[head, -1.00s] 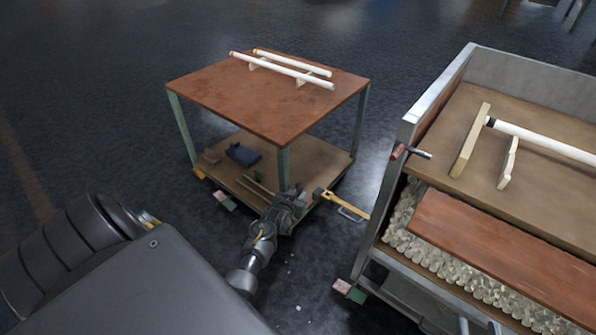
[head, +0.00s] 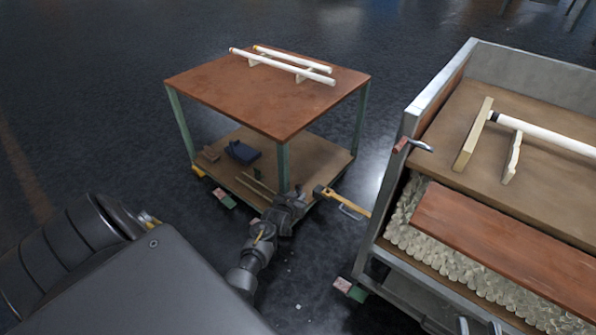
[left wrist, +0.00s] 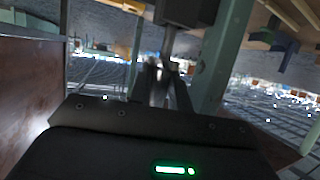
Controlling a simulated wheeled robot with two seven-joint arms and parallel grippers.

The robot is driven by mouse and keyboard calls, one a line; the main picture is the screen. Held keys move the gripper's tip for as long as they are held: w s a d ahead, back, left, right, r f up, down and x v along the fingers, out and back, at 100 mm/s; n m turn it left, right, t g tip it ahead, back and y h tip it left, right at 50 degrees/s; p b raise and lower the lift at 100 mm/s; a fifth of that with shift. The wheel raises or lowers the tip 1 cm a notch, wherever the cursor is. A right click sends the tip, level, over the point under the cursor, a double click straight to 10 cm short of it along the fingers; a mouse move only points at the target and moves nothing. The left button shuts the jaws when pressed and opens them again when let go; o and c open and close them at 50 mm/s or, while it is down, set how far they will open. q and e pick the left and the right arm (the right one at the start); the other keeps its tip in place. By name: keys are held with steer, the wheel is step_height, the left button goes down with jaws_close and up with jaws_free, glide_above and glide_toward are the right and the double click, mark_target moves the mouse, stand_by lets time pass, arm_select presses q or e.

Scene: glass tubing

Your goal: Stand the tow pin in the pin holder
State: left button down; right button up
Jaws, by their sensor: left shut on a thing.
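My left gripper (head: 300,194) is at the end of the dark arm, low beside the front leg of the brown-topped table cart. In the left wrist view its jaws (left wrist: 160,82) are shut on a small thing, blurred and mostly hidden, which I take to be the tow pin. In the head view the held thing is hidden by the hand. A yellow tow bar (head: 347,202) with a metal loop lies just right of the gripper, reaching toward the grey cart. I cannot pick out the pin holder for certain.
The table cart (head: 225,95) carries two white tubes (head: 290,68) on supports; a blue object (head: 242,152) sits on its lower shelf. The grey-walled cart (head: 440,92) stands at right with a red-handled lever (head: 401,145). Dark floor is open behind the table cart.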

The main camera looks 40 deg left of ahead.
arm_select(q)
steer(key=shift+f+b, duration=1.15)
steer(key=shift+f, duration=0.45)
steer(key=c, duration=1.2)
jaws_free()
steer(key=shift+c, duration=0.2)
steer(key=shift+s, duration=0.1)
steer(key=p+v, duration=0.4)
steer(key=v, duration=0.6)
steer(key=shift+s+r, duration=0.15)
steer(key=shift+s, duration=0.15)
